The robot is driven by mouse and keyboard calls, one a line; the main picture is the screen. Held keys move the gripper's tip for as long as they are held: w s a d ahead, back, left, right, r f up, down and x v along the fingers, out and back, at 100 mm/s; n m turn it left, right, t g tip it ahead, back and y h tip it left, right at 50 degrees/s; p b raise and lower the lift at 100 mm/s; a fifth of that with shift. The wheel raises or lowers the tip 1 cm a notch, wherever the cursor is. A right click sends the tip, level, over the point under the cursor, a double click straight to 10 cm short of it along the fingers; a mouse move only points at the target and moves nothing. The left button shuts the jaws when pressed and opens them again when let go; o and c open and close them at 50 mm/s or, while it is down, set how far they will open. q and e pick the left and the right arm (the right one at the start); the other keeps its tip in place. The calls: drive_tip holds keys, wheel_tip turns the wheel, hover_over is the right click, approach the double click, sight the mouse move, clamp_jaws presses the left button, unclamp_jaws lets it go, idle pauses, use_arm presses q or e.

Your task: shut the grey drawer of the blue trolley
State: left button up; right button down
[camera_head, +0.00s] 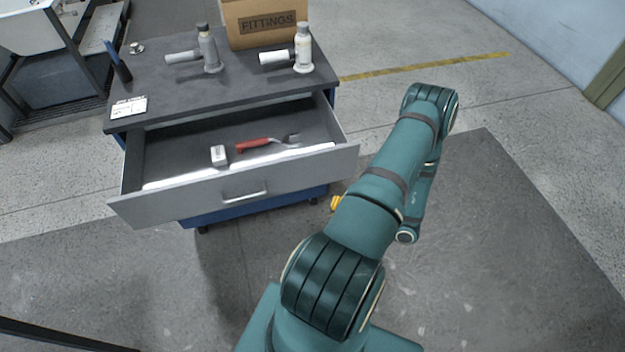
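The blue trolley (262,208) stands at the upper left with a dark grey top. Its grey drawer (190,199) is pulled well out towards me, with a silver bar handle (245,193) on the front. A red-handled tool (262,144) and a small white box (218,155) lie inside. My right arm rises to the right of the drawer and bends back down. Its gripper is almost wholly hidden behind the arm; a small yellow part (336,203) beside the arm, near the drawer's right end, may belong to it. My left gripper is out of view.
On the trolley top (150,75) stand a FITTINGS carton (262,22), two bottle-like fittings (209,50) (303,50) and a label card (129,107). A white tub (30,28) on a dark stand is at the far left. The floor before the drawer is clear.

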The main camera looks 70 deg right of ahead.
drive_tip(key=s+d+m+h, duration=0.2)
drive_tip(key=s, duration=0.1)
approach(302, 173)
drive_tip(key=w+a, duration=0.3)
drive_tip(key=w+d, duration=0.1)
drive_tip(key=w+d+b, duration=0.1)
drive_tip(key=w, duration=0.1)
drive_tip(key=shift+d+f, duration=0.15)
drive_tip(key=shift+w+d+h, duration=0.25)
drive_tip(key=shift+d+h, duration=0.05)
drive_tip(key=shift+d, duration=0.15)
